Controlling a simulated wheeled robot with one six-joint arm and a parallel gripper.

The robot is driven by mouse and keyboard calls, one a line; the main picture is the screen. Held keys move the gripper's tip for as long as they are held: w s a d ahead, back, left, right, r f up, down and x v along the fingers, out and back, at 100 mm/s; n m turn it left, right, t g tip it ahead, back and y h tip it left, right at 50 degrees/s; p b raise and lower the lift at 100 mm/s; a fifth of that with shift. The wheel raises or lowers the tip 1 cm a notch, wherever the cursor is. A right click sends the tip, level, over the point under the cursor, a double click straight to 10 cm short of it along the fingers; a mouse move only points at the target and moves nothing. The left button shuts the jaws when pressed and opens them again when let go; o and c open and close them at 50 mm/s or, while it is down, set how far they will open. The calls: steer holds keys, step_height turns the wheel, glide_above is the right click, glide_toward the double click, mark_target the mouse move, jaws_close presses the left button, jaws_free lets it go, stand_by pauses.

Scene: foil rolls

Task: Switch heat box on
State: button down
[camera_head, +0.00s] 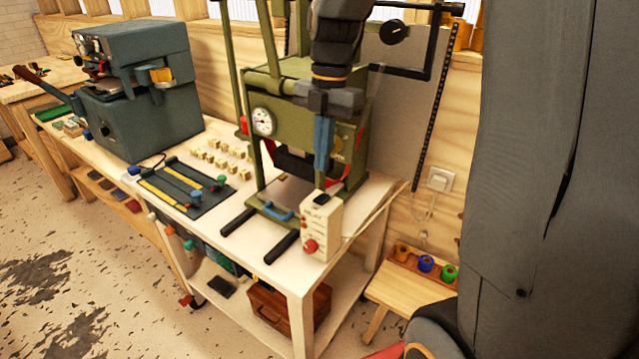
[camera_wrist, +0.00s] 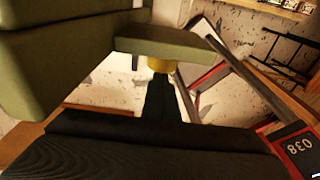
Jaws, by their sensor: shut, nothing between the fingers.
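A small cream control box (camera_head: 320,228), likely the heat box, stands at the front right corner of the white table. It has a black switch (camera_head: 321,199) on top and a red knob (camera_head: 310,246) low on its front. In the head view the fingertips appear just above the box top; I cannot tell the exact gap. In the wrist view I cannot identify the box, and a dark finger shape (camera_wrist: 160,98) shows at the middle.
The green press (camera_head: 290,110) with a round gauge stands close behind my gripper. A grey-green machine (camera_head: 140,100) stands at the left. Foil rolls (camera_head: 425,262) sit on a low wooden stand at the right. A wall socket (camera_head: 440,179) is behind.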

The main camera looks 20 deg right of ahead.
mark_target(318, 201)
steer(key=f, duration=0.2)
steer(key=f+p, duration=0.1)
steer(key=f, duration=0.2)
steer(key=f+p, duration=0.1)
steer(key=f, duration=0.1)
steer(key=shift+s+a+f, duration=0.2)
steer(key=shift+s+a, duration=0.15)
steer(key=shift+a, duration=0.05)
